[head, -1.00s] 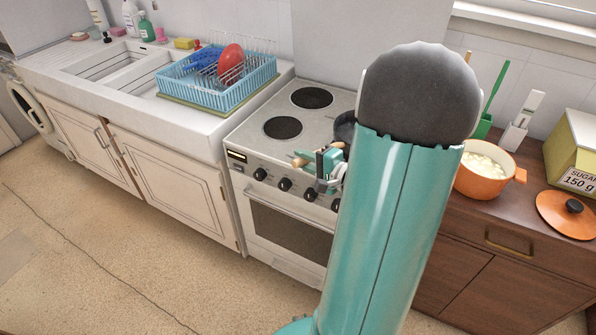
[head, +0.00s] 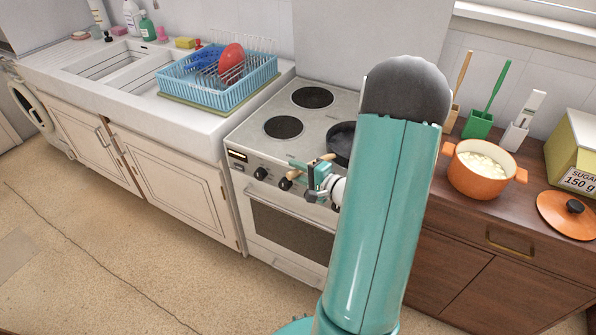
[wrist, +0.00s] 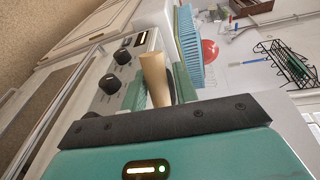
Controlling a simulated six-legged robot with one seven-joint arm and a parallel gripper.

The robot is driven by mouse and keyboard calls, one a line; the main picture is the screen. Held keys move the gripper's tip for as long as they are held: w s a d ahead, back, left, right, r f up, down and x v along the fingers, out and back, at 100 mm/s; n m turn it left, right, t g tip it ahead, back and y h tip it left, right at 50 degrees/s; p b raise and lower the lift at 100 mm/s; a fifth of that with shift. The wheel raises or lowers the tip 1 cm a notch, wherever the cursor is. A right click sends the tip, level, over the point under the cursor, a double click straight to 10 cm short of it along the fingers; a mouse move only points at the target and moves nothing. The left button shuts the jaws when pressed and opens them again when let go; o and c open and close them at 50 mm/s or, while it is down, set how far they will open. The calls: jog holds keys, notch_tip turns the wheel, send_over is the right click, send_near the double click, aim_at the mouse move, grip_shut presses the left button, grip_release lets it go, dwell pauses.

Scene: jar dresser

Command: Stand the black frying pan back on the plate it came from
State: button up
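The black frying pan (head: 340,138) is over the front right of the stove top, partly hidden behind my arm. It looks about level; I cannot tell whether its base touches the stove. My gripper (head: 309,170) is at the stove's front edge, shut on the pan's wooden handle. The wrist view shows the handle (wrist: 155,78) between the green fingers. Two dark hotplates show bare on the left of the stove, at the back (head: 312,97) and at the front (head: 283,127). Any hotplates on the right are hidden by the pan and my arm.
A blue dish rack (head: 215,90) stands left of the stove (head: 330,110) by the sink. On the right, the brown counter holds an orange pot (head: 478,185), its lid (head: 567,213), a green holder (head: 478,124) and a sugar box (head: 575,150).

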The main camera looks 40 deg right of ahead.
jog(key=shift+o, duration=1.1)
jog(key=v, duration=1.2)
jog(key=w+a+r+n+g+y, duration=0.1)
jog(key=a+r+n+g+y, duration=0.15)
jog(key=a, duration=0.45)
jog(key=w+a+r+n+g+y, duration=0.15)
jog(key=a+n+g, duration=0.25)
jog(key=a, duration=0.4)
jog(key=a+r+n+g+y, duration=0.3)
jog(key=a, duration=0.4)
jog(key=s+a+r+n+h, duration=0.5)
jog(key=a+r+n+h, duration=0.3)
jog(key=r+h, duration=0.1)
jog(key=shift+s+a+r+g, duration=0.25)
jog(key=shift+s+a+g, duration=0.1)
jog(key=shift+g, duration=0.1)
